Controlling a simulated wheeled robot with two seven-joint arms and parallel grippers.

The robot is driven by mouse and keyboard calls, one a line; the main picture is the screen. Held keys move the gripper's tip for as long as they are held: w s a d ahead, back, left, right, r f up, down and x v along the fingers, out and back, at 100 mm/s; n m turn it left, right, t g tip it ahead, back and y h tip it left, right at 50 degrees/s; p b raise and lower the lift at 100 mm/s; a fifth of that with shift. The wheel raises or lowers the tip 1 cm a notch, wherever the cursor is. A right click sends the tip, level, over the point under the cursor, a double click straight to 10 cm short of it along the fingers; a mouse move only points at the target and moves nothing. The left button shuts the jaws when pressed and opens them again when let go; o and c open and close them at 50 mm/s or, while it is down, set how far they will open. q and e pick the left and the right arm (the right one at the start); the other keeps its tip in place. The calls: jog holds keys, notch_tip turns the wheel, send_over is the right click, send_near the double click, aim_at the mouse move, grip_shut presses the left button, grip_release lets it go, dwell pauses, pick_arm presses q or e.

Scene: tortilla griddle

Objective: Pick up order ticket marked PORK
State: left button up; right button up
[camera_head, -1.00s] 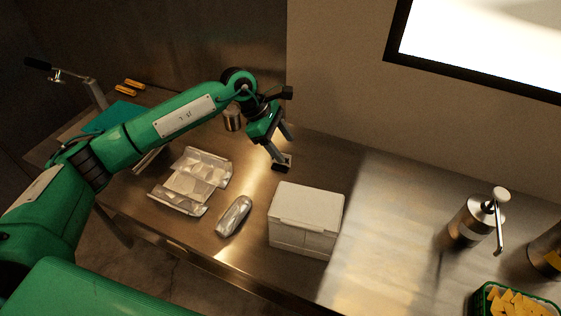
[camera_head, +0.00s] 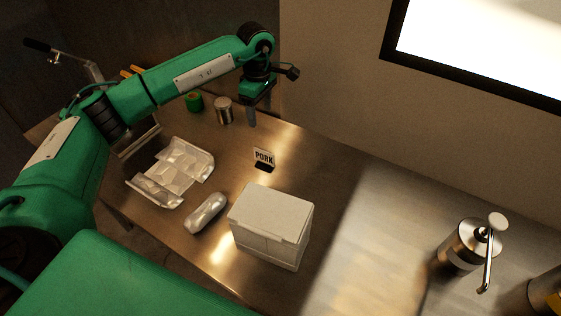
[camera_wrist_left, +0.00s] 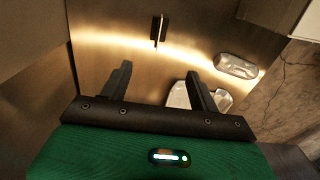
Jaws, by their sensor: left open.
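The order ticket (camera_head: 264,155) is a small white card lettered PORK in a dark base. It stands upright on the steel counter, behind the white box. In the left wrist view the ticket (camera_wrist_left: 157,30) shows as a thin, dark, nearly edge-on shape beyond the fingertips. My left gripper (camera_head: 252,117) is above the counter, behind and slightly left of the ticket, apart from it. In the wrist view its two fingers (camera_wrist_left: 160,75) are spread with nothing between them. My right gripper is not in view.
A white lidded box (camera_head: 270,225) stands in front of the ticket. A foil-wrapped roll (camera_head: 206,212) and crumpled foil (camera_head: 175,172) lie to the left. A metal cup (camera_head: 224,110) and a green cylinder (camera_head: 194,102) stand at the back. A pump dispenser (camera_head: 470,245) is far right.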

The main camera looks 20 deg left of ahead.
pick_arm(q)
jog(key=b, duration=0.4)
send_over(265, 151)
notch_tip(265, 151, down, 5)
jog(key=shift+w+f+b, duration=0.15)
jog(key=shift+f+b, duration=0.65)
jog(key=shift+b, duration=0.1)
jog(key=shift+f, duration=0.2)
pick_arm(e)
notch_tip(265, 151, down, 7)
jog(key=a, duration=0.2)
pick_arm(q)
jog(key=shift+f, duration=0.25)
notch_tip(265, 151, down, 8)
jog(key=shift+r+p, duration=0.15)
jog(key=shift+p, duration=0.95)
jog(key=shift+f+p, duration=0.4)
jog(key=shift+f, duration=0.05)
jog(key=f+p, duration=0.2)
jog(key=f, duration=0.2)
jog(key=shift+s, duration=0.2)
jog(key=shift+f, duration=0.35)
jog(key=c, duration=0.9)
jog(key=shift+c, duration=0.8)
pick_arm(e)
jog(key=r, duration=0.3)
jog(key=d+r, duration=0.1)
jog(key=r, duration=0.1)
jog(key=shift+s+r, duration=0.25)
